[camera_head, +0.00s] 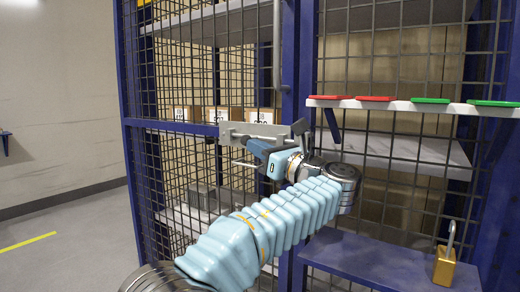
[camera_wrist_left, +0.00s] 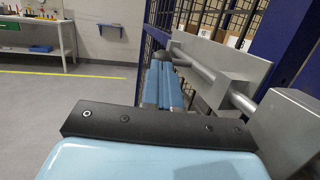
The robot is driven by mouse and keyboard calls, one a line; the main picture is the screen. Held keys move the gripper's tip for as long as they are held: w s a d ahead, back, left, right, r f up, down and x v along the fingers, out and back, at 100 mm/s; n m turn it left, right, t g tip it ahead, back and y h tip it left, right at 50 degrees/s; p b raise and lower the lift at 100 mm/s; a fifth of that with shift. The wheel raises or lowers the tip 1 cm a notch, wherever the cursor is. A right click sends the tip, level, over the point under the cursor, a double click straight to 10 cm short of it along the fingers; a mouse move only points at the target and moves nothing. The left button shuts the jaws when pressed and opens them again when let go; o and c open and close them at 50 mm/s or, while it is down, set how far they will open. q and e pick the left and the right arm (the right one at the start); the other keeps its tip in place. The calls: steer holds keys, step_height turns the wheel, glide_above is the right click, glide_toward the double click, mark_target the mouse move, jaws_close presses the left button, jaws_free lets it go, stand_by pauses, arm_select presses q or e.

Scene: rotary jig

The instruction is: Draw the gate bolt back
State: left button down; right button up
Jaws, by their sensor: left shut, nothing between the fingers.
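The gate bolt's grey metal plate (camera_head: 262,130) is fixed across the blue-framed mesh gate (camera_head: 172,127), near the upright post. In the left wrist view the bolt's round steel rod (camera_wrist_left: 198,66) runs along the plate (camera_wrist_left: 222,58) into a grey block on the right. My left gripper (camera_head: 252,147) is just below and in front of the plate, with its blue fingers shut and empty. In the left wrist view the fingers (camera_wrist_left: 164,84) lie beside the rod; I cannot tell whether they touch it. My arm hides part of the gate. My right gripper is out of view.
A brass padlock (camera_head: 444,266) stands on a blue shelf (camera_head: 370,258) at right. A white ledge (camera_head: 420,106) above it carries red and green tags. Boxes (camera_head: 262,115) stand behind the mesh. The floor at left is open; a workbench (camera_wrist_left: 38,44) is farther off.

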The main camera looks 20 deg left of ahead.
arm_select(q)
steer(key=w+a+p, duration=0.2)
steer(key=a, duration=0.3)
steer(key=shift+a+p, duration=0.35)
steer(key=shift+r, duration=0.1)
steer(key=b+v, duration=0.1)
steer(key=v, duration=1.3)
steer(key=shift+s+d, duration=0.1)
